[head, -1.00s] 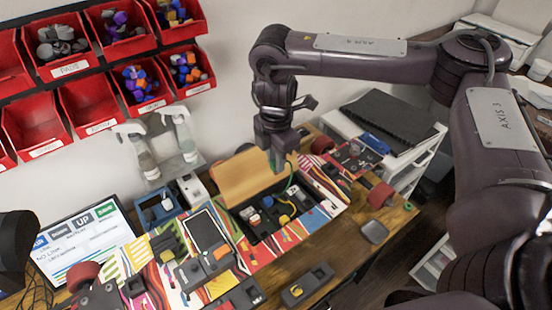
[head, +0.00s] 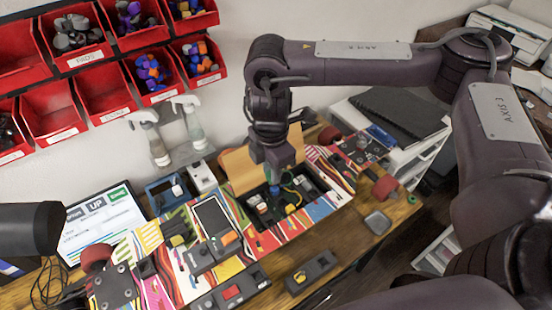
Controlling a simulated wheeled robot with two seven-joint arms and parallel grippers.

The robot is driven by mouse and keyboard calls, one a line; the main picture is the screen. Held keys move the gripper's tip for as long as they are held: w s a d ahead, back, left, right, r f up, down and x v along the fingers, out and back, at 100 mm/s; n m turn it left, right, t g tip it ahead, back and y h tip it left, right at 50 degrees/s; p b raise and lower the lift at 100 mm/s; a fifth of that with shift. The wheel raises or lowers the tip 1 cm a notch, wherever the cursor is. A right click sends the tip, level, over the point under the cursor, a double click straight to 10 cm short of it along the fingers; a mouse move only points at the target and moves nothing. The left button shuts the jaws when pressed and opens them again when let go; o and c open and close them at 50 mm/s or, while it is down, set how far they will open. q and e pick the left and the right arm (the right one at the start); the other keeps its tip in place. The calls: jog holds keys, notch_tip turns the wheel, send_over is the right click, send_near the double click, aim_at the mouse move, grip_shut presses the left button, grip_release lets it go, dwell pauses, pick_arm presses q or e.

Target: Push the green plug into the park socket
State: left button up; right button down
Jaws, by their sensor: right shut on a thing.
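My right gripper (head: 274,176) points down over the open bay (head: 262,220) in the patterned board. Yellow, white and red parts lie in the bay. I cannot make out the park socket for certain. My left gripper is out of view; only a dark part of my left arm shows at the left edge.
A tan lid (head: 238,170) stands open behind the bay. A dark block with a yellow part (head: 312,273) lies on the wooden table in front. A grey dish (head: 377,222) is at right. A screen (head: 100,225) and red bins (head: 75,50) are at left.

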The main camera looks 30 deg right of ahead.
jog(key=shift+s+a, duration=0.35)
jog(key=shift+a, duration=0.05)
jog(key=shift+f+b, duration=5.05)
jog(key=shift+f, duration=3.25)
jog(key=shift+f+b, duration=0.35)
jog(key=shift+f, duration=0.35)
jog(key=shift+r+p, duration=0.1)
jog(key=shift+p, duration=0.2)
jog(key=shift+f, duration=0.45)
jog(key=shift+f, duration=0.15)
